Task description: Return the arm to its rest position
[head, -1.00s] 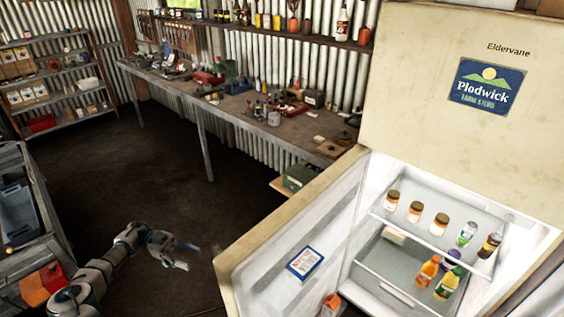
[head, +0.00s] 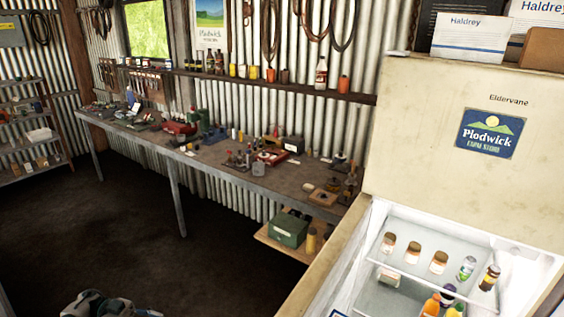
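Only a piece of my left arm shows, low at the bottom left edge of the head view. Its gripper is below the frame and out of sight. My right arm and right gripper are not in view. The cream fridge (head: 420,120) stands at the right with its door (head: 318,262) open. Several jars and bottles stand on its shelf, and orange and purple-capped bottles show lower down.
A long workbench (head: 215,163) with tools and tins runs along the corrugated back wall. A green box (head: 288,230) sits on a low shelf below its near end. A metal shelf rack (head: 28,135) stands at the far left. The dark floor (head: 115,240) between is clear.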

